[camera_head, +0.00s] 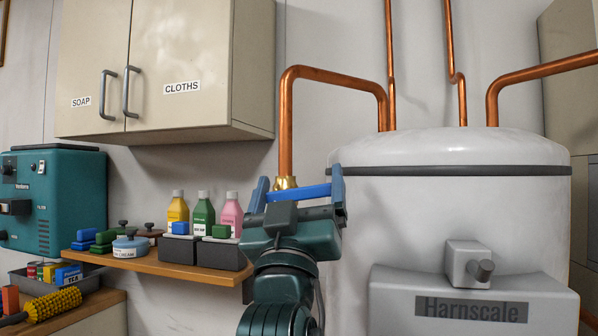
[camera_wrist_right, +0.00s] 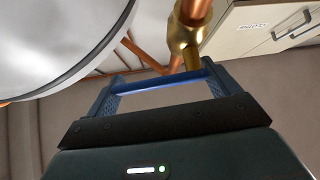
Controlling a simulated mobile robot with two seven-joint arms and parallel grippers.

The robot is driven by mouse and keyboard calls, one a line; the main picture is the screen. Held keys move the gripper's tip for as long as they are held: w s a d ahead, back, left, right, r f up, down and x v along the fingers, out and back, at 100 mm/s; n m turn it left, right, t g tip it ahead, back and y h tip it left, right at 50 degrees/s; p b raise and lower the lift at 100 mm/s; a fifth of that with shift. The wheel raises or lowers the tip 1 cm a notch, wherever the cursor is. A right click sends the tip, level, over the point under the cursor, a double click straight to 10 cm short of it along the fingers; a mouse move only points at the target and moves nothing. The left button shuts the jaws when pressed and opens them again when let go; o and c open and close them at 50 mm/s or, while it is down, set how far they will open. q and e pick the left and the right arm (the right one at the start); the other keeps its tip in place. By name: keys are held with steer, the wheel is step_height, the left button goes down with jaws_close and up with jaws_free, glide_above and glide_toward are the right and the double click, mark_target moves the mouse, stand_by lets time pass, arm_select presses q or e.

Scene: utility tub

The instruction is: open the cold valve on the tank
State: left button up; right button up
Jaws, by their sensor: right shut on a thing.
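The white tank (camera_head: 450,215) with a dark band stands at the right in the head view; its curved body also shows in the wrist view (camera_wrist_right: 55,35). A copper pipe comes down to a brass valve (camera_head: 285,183) left of the tank; the valve also shows in the wrist view (camera_wrist_right: 184,38). A blue lever (camera_head: 314,191) lies roughly level at the valve. My right gripper (camera_head: 300,188) is shut on the blue lever (camera_wrist_right: 160,86), which spans between its two fingers. The gripper hides the lower part of the valve. My left gripper is in neither view.
A wooden shelf (camera_head: 165,266) with bottles, tubs and dark boxes is close to the left of my right gripper. Cream cupboards (camera_head: 178,55) hang above it. A teal machine (camera_head: 55,200) stands at far left. Copper pipes (camera_head: 545,72) rise from the tank's top.

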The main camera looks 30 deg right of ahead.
steer(key=shift+r+n+t+y+p, duration=0.4)
steer(key=shift+n+y, duration=0.2)
steer(key=shift+n, duration=0.1)
steer(key=shift+f+n+t+y, duration=0.2)
steer(key=shift+n+t+y, duration=0.1)
steer(key=shift+n+y, duration=0.15)
steer(key=o, duration=1.2)
steer(key=shift+c, duration=0.2)
steer(key=shift+a+f, duration=0.1)
